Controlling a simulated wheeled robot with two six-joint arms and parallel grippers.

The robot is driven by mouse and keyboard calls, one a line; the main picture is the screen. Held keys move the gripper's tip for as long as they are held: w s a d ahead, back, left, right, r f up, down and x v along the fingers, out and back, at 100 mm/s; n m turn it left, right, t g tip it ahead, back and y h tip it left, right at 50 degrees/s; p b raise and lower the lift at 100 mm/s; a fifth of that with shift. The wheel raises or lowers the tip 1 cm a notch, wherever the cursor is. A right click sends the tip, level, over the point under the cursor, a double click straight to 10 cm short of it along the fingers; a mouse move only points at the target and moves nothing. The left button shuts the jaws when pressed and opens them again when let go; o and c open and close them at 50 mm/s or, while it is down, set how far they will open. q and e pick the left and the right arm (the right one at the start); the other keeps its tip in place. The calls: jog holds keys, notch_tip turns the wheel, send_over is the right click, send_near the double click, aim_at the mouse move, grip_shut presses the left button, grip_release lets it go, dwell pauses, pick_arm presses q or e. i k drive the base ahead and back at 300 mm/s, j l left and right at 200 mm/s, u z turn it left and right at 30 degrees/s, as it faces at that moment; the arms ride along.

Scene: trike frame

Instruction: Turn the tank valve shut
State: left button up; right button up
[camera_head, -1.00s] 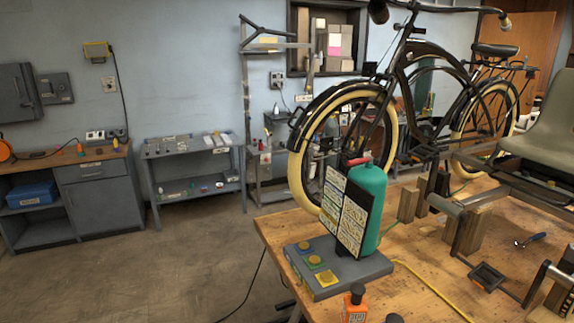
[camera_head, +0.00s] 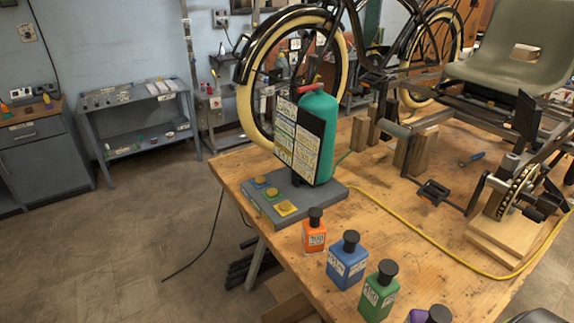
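A green tank (camera_head: 319,138) stands upright on a grey base (camera_head: 300,200) on the wooden workbench in the head view. A red valve handle (camera_head: 307,88) sits at the tank's top, lying roughly level. A board with several printed labels (camera_head: 298,141) stands against the tank's left side and hides part of it. Three buttons, blue, green and yellow, sit on the base's front left. Neither of my grippers is in view.
Orange (camera_head: 314,236), blue (camera_head: 347,262) and green (camera_head: 379,293) bottles stand along the bench's front edge, with a purple one (camera_head: 430,314) at the bottom. A yellow hose (camera_head: 440,248) crosses the workbench (camera_head: 400,215). A bicycle (camera_head: 340,60) and trike frame with seat (camera_head: 510,50) stand behind.

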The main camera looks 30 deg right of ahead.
aim_at(318, 85)
jog(key=i+j+z, duration=0.1)
jog(key=j+z, duration=0.15)
jog(key=z, duration=0.2)
jog(key=j+z, duration=0.25)
jog(key=z, duration=0.2)
jog(key=j+z, duration=0.3)
jog(key=z, duration=0.15)
jog(key=i+j, duration=0.05)
